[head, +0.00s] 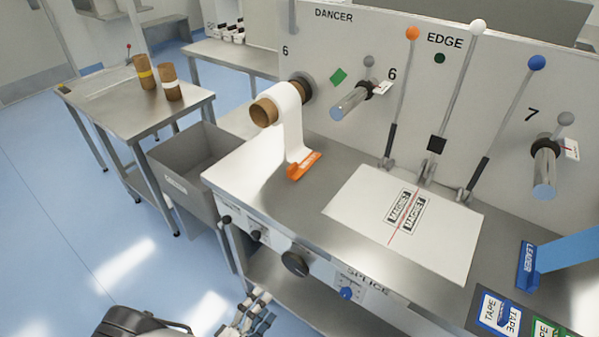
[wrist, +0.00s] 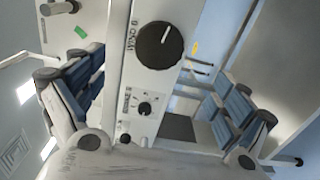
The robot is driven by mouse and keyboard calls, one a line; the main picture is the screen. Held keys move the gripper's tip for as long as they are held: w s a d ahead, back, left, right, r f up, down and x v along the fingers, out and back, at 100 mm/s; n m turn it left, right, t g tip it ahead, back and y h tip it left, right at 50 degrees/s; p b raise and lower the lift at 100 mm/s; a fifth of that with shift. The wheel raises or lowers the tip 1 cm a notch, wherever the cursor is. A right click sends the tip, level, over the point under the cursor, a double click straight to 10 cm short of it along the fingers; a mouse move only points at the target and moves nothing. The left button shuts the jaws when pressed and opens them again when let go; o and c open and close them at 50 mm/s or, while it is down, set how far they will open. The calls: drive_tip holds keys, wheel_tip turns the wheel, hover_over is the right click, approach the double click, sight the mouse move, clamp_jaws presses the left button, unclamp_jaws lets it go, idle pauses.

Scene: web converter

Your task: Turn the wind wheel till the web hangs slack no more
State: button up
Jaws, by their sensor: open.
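A large black knob (head: 295,264), which I take for the wind wheel, is on the front panel below the bench edge. It also shows in the wrist view (wrist: 159,45), with a white mark on its face; its label is not clearly readable. A white web (head: 291,125) hangs from a roll on a cardboard core (head: 264,112) down to an orange clamp (head: 304,165) on the bench. A blue web (head: 580,250) reaches the blue leader clamp (head: 527,265) at right. My gripper (head: 262,312) is low in front of the panel. Its fingers (wrist: 155,75) are spread, apart from the knob, with nothing between them.
A smaller knob (wrist: 145,108) is beside the large one. A blue knob (head: 346,293) is to its right. Several levers stand behind the white splice sheet (head: 400,222). A grey bin (head: 188,165) stands left. The blue floor (head: 70,240) at left is clear.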

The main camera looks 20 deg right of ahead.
sight(293, 267)
drive_tip(key=w+d+n+p, duration=0.2)
drive_tip(key=w+d+n, duration=0.1)
drive_tip(key=n, duration=0.4)
drive_tip(key=w+d+n+p, duration=0.2)
drive_tip(key=d+n, duration=0.2)
drive_tip(key=n, duration=0.4)
drive_tip(key=w+d+n+p, duration=0.2)
drive_tip(key=w+d+n, duration=0.1)
drive_tip(key=n, duration=0.4)
drive_tip(key=shift+w+d+n+p, duration=0.3)
drive_tip(key=shift+w+d+p, duration=0.05)
drive_tip(key=shift+c, duration=0.5)
drive_tip(key=c, duration=1)
